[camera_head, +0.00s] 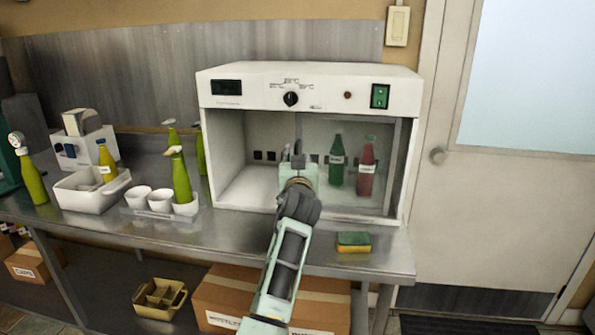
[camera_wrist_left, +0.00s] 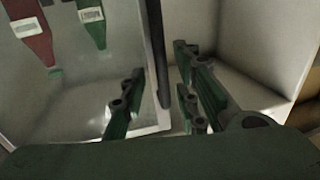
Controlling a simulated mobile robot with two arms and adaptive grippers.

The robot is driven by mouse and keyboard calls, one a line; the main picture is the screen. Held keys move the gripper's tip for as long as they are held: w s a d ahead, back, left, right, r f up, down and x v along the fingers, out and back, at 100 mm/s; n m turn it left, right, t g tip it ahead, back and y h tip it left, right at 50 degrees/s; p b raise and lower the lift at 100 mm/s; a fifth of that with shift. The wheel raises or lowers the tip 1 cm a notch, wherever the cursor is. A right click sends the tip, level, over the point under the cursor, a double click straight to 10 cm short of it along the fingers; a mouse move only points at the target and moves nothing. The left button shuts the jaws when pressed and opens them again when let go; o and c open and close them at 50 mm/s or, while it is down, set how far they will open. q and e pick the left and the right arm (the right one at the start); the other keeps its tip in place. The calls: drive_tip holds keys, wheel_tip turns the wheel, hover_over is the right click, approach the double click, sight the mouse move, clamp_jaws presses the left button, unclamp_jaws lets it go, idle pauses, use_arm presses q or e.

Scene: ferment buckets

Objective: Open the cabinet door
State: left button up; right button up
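The white cabinet (camera_head: 310,87) stands on the steel bench, with a control panel on top. Its left half shows an open interior. A clear glass door (camera_head: 345,195) covers the right half, with a green bottle (camera_head: 337,160) and a red bottle (camera_head: 366,163) behind it. My left gripper (camera_head: 292,158) is at the front of the cabinet, by the door's left edge. In the left wrist view my left gripper (camera_wrist_left: 158,75) is open, its fingers on either side of the door's dark upright edge (camera_wrist_left: 155,45). Contact cannot be told. My right gripper is out of view.
Left of the cabinet stand green spray bottles (camera_head: 180,180), white cups (camera_head: 160,200) and a white bin (camera_head: 85,192). A sponge (camera_head: 354,242) lies at the bench's front right. Cardboard boxes (camera_head: 220,295) sit below. A room door (camera_head: 500,210) is at right.

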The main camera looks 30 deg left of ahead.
use_arm(q)
drive_tip(key=v, duration=1.1)
